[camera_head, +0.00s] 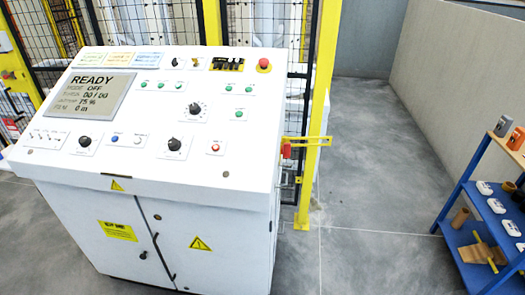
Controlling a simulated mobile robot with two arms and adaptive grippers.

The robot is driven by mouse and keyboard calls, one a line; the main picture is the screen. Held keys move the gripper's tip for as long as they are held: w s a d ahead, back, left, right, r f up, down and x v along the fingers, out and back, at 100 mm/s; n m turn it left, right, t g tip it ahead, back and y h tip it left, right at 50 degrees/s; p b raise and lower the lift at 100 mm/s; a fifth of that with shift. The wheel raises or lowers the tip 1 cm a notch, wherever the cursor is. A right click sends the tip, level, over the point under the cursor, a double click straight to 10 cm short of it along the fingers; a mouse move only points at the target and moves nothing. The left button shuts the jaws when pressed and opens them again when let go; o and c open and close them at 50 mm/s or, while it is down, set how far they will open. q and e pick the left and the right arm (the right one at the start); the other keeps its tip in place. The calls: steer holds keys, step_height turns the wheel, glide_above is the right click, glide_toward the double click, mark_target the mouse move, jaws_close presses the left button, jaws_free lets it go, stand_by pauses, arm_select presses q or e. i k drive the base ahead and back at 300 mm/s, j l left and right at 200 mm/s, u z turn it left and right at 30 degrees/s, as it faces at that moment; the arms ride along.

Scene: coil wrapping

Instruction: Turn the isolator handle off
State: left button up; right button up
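The white control console (200,185) stands at the left and centre with its sloped panel facing me. On its right side, beside a yellow post (318,120), is a red part (285,151) with a yellow bar (308,141) reaching right. This may be the isolator handle, but I cannot tell surely, nor which way it is set. The screen (92,95) reads READY, MODE OFF. A red mushroom button (263,65) sits at the panel's top right. Black knobs (195,109) sit lower on the panel. Neither of my grippers is in view.
A blue shelf rack (463,188) with white items, a brown roll (460,218) and small boxes stands at the right. A yellow-framed mesh fence runs behind the console. The grey floor (375,200) between console and rack is clear, with a grey wall (450,80) behind.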

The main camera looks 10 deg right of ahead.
mark_target(287, 149)
steer(key=l, duration=1.1)
steer(key=i+l+u, duration=0.15)
steer(key=u, duration=0.3)
steer(key=i+l+u, duration=0.15)
steer(key=u, duration=0.3)
